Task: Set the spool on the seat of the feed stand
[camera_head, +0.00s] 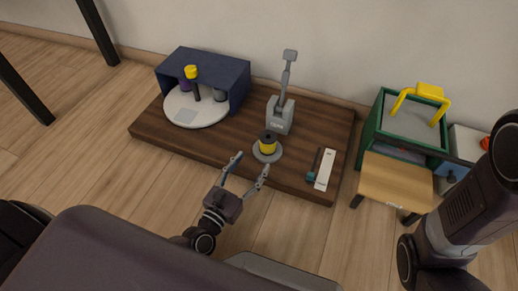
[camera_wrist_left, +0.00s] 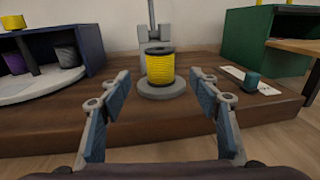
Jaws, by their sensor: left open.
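The spool (camera_head: 268,146), wound with yellow cord and dark on top, stands upright on a round grey seat (camera_head: 267,156) near the front edge of a dark wooden board. In the left wrist view the spool (camera_wrist_left: 160,68) is centred ahead, above the grey seat (camera_wrist_left: 161,91). My left gripper (camera_head: 249,168) is open and empty in front of the seat, with its fingers pointing toward the spool and apart from it. In the left wrist view its fingers (camera_wrist_left: 159,80) frame the spool from either side. My right gripper does not show.
A grey upright device (camera_head: 280,115) stands right behind the spool. A blue housing (camera_head: 205,66) with a white turntable (camera_head: 185,115) is at the board's left. A white strip (camera_head: 325,169) lies to the right. A green crate (camera_head: 375,126) and wooden stool (camera_head: 397,180) stand beyond.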

